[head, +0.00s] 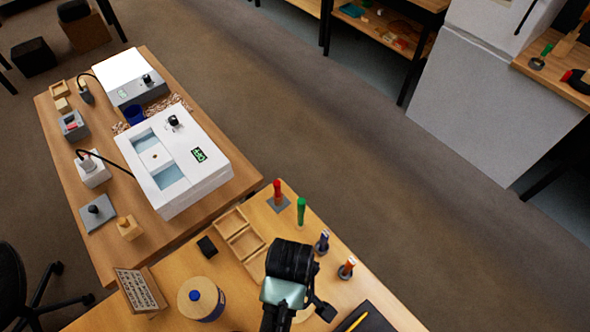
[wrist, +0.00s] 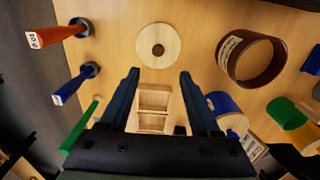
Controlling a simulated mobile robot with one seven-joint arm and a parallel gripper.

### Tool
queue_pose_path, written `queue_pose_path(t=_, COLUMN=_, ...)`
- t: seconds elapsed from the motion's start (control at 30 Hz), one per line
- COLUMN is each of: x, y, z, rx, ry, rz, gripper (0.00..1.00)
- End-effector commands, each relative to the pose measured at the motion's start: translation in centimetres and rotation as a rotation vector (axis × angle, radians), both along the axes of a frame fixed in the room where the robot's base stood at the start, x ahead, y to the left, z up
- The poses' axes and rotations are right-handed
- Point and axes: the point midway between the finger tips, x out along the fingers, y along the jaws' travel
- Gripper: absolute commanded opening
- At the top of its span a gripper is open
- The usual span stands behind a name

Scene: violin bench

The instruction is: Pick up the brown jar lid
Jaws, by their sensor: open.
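The brown jar lid (wrist: 158,47) appears to be the pale wooden disc with a small brown knob at its middle. In the wrist view it lies flat on the bench, top centre, just beyond my fingertips. In the head view a sliver of a pale disc (head: 303,315) shows beside my arm, probably the same lid. An open brown jar (wrist: 250,60) with a paper label is to its right in the wrist view. My gripper (wrist: 158,72) is open and empty, its two dark fingers apart; the lid is not between them.
Handled tools stand left in the wrist view: orange (wrist: 60,35), blue (wrist: 75,85), green (wrist: 80,132). A wooden compartment tray (wrist: 154,108) shows between my fingers. A blue-labelled jar (head: 202,300) has a blue-knobbed lid. A dark mat (head: 366,318) lies at the bench's near right.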

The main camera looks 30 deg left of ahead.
Motion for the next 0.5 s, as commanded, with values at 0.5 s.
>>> queue_pose_path(t=0.5, x=0.2, y=-0.2, z=-6.0, rx=0.001, ry=-0.004, rz=-0.005, gripper=0.64)
